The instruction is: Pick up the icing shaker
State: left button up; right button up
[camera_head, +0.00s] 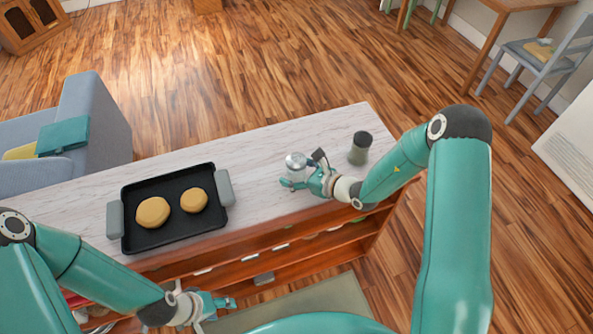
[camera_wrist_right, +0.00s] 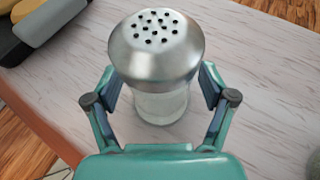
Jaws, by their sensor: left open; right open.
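The icing shaker (camera_head: 296,167) stands upright on the pale wooden shelf top, with a perforated metal lid and a clear glass body. In the right wrist view the shaker (camera_wrist_right: 156,55) sits between the two fingers of my right gripper (camera_wrist_right: 160,100). My right gripper (camera_head: 306,182) is open, with a finger on each side of the glass body below the lid. I cannot tell whether the fingers touch the glass. My left gripper (camera_head: 212,302) is open and empty, low in front of the shelves, away from the shaker.
A black tray (camera_head: 140,236) with grey handles and two round buns (camera_head: 153,212) lies to the left on the shelf top (camera_head: 268,215). A dark-lidded grey-green shaker (camera_head: 359,148) stands just right of my right gripper. The top between tray and icing shaker is clear.

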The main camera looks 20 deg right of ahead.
jog(key=c, duration=1.3)
jog(key=shift+r, duration=0.15)
notch_tip(320, 180, up, 20)
jog(key=shift+f, duration=0.1)
